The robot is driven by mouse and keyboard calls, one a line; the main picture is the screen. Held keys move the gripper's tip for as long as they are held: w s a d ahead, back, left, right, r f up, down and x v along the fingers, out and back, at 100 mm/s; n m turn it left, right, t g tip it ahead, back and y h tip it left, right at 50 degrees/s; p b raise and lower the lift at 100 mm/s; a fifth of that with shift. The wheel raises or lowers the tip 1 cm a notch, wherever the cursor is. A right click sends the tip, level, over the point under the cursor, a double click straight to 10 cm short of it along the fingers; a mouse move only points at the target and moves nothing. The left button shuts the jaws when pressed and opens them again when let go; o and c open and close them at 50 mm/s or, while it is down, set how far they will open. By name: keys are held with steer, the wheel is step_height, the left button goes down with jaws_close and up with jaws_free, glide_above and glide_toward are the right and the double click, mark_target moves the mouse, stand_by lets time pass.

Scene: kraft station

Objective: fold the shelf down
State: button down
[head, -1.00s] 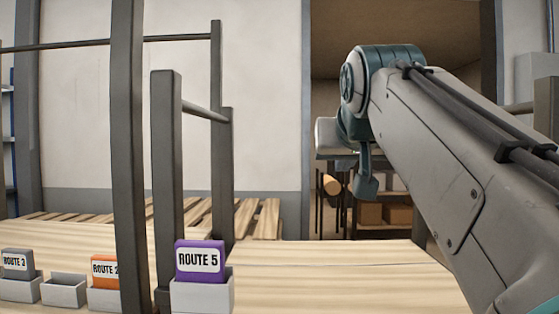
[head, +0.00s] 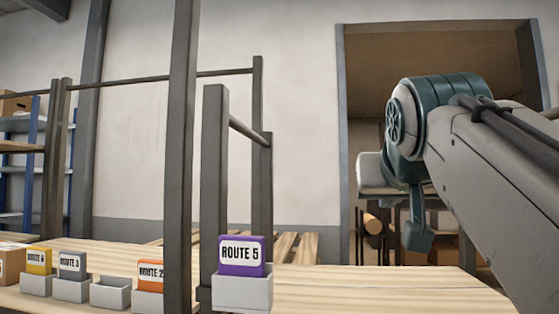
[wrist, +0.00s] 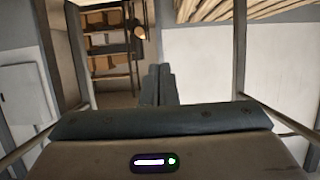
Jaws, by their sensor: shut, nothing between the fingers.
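I cannot make out for certain which part is the folding shelf. A pale wooden surface (head: 360,283) crosses the bottom of the head view, with dark upright posts and rails standing on or beside it. A purple ROUTE 5 card (head: 241,256) stands in a light holder (head: 242,290) at its front. My gripper (wrist: 159,72) shows in the wrist view as two dark fingers closed together, with nothing between them. In the head view my arm reaches in from the right and its end hangs above the right part of the surface, apart from it.
A tall post (head: 182,130) and a shorter post (head: 214,170) rise left of my arm. Several route cards in holders, such as the yellow one (head: 38,261), line the left. An open doorway (head: 440,50) lies behind my arm. The right surface is clear.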

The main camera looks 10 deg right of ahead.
steer(key=s+d+r+p, duration=0.5)
steer(key=s+d+r, duration=0.3)
steer(key=r, duration=0.3)
steer(key=shift+s+d, duration=0.15)
stand_by(0.3)
